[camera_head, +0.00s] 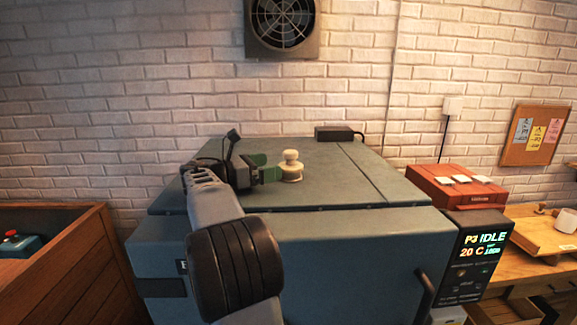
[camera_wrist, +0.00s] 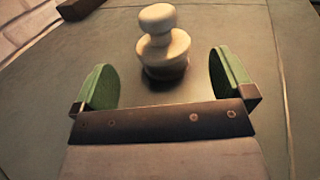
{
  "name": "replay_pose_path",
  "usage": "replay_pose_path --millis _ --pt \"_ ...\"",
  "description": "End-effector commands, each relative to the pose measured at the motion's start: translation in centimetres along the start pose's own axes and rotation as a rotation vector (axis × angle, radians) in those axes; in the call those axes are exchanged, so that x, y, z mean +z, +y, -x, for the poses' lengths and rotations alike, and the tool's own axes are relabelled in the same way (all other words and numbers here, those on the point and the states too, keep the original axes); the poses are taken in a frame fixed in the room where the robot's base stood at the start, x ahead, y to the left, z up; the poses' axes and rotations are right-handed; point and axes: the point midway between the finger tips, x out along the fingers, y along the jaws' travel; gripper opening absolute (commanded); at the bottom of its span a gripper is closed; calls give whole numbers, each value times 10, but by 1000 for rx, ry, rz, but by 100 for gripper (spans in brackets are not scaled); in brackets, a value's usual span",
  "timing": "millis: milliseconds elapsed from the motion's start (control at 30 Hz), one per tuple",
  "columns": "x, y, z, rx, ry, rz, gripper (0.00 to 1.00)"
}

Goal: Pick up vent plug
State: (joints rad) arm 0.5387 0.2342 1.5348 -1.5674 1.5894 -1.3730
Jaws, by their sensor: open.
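The vent plug (camera_head: 291,166) is a cream knob with a rounded top and a wider base. It stands upright on the lid of the blue-grey kiln (camera_head: 360,180). The plug (camera_wrist: 164,45) also shows in the wrist view, ahead of my gripper and roughly centred between its fingers. My gripper (camera_wrist: 160,82) is open with green finger pads, one on each side of the plug's near side. In the head view my gripper (camera_head: 268,172) reaches the plug from the left.
A small black box (camera_head: 338,134) with a cable sits at the back of the lid. A red case (camera_head: 457,187) and a wooden tray (camera_head: 540,236) with a white cup (camera_head: 567,220) are at right. A control panel (camera_head: 478,256) reads IDLE. A wooden crate (camera_head: 60,270) stands left.

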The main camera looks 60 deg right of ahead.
Motion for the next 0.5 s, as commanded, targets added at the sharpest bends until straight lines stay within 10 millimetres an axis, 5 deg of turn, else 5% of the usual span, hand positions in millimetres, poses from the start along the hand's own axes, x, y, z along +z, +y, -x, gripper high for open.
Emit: replay_pose_path --millis 267,500 --pt "2 -1 -18 -4 0 0 100" --pt "3 -1 -53 -4 1 1 100"
